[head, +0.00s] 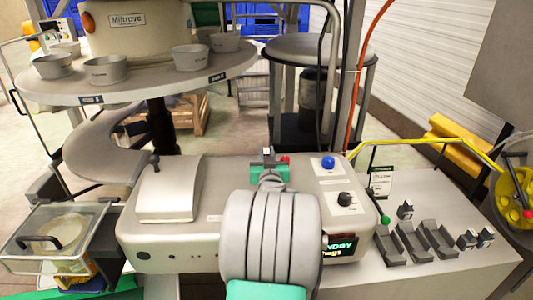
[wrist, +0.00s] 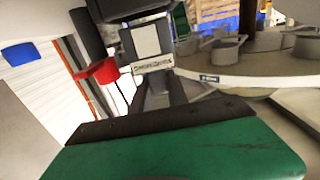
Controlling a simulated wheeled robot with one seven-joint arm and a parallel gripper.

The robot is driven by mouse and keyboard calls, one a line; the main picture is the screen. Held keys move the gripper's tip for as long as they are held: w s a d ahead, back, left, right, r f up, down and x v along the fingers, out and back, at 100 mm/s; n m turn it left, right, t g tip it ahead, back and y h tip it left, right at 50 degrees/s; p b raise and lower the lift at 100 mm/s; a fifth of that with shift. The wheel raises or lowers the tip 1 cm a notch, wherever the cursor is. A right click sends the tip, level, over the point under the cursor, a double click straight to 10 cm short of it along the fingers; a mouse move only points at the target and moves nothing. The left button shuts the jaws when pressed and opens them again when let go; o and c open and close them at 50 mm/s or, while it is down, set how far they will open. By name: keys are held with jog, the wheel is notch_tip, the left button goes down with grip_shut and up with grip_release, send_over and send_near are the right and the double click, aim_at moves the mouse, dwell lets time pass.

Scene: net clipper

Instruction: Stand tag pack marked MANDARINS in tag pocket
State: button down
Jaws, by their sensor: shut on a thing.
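My gripper (head: 268,166) is above the back edge of the grey clipper machine, near its middle. It is shut on a small grey and white tag pack (head: 267,153). In the wrist view the pack (wrist: 146,41) shows a pale face, with a lettered strip below it too small to read surely. A green finger with a dark edge fills the bottom of that view. Three dark grey tilted pockets (head: 413,241) stand on the right-hand bench. I cannot tell whether the pack touches anything beyond the fingers.
Small packs (head: 467,239) and a card sign (head: 381,182) stand on the bench. The machine carries a blue button (head: 328,163), a black knob (head: 345,199) and a lit display (head: 341,247). A red knob (wrist: 103,71) is close beside the pack. A round table with bowls (head: 107,70) is behind.

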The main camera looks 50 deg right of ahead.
jog(key=shift+f+b, duration=0.55)
jog(key=shift+b, duration=0.2)
jog(key=c, duration=1.3)
grip_release()
jog(key=shift+r+p, duration=0.65)
jog(key=shift+p, duration=0.25)
jog(key=shift+s+a+r, duration=0.15)
jog(key=shift+s+a, duration=0.05)
jog(key=b+v, duration=0.1)
jog(key=v, duration=1)
jog(key=shift+s+a+b, duration=0.2)
jog(key=shift+b, duration=0.15)
